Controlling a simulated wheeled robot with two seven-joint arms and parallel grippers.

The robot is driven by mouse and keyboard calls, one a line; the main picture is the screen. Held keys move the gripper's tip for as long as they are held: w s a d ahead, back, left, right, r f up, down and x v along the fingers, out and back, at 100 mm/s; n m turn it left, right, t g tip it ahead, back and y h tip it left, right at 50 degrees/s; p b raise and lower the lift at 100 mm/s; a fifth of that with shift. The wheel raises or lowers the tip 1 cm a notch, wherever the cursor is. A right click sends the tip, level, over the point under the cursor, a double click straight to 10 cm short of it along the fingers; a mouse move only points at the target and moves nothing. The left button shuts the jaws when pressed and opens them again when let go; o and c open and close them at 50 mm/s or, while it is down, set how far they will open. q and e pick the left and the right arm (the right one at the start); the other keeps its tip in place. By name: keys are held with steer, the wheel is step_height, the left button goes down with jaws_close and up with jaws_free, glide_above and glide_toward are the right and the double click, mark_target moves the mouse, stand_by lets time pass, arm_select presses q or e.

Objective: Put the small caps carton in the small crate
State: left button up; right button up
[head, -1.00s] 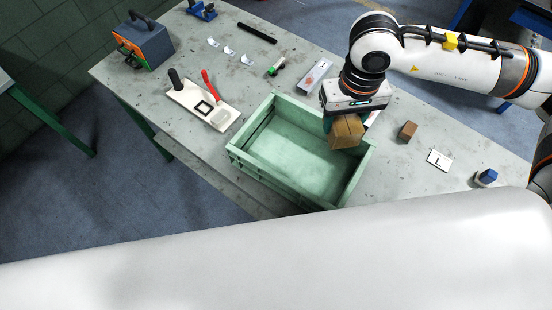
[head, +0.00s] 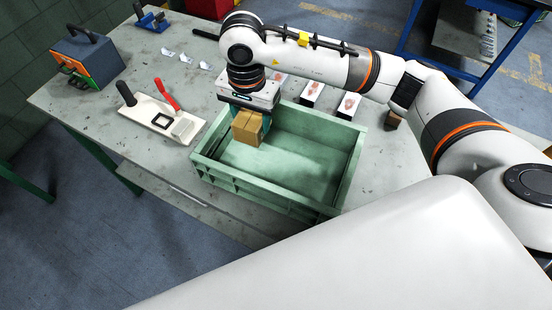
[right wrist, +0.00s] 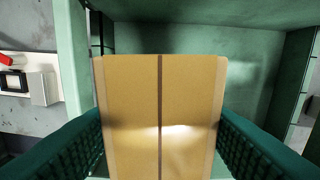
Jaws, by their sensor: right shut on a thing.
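The small caps carton (head: 248,128) is a brown cardboard box with a tape seam. My right gripper (head: 249,112) is shut on it and holds it over the left part of the green crate (head: 345,187). In the right wrist view the carton (right wrist: 160,115) sits between the two teal fingers, with the crate's inside (right wrist: 250,80) beyond it. The head view does not show clearly whether the carton touches the crate floor. My left gripper is not in view.
A white board with a red-handled tool (head: 160,117) lies left of the crate. A blue-grey box with a handle (head: 88,57) stands at the far left. Several cards (head: 348,104) lie behind the crate, and a small brown block (head: 393,119) is to its right.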

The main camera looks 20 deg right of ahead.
step_height(320, 180, down, 9)
steer(key=shift+r+p, duration=0.1)
steer(key=shift+p, duration=0.8)
steer(key=shift+f, duration=0.4)
steer(key=shift+f, duration=0.1)
steer(key=shift+f, duration=0.1)
steer(key=o, duration=1.2)
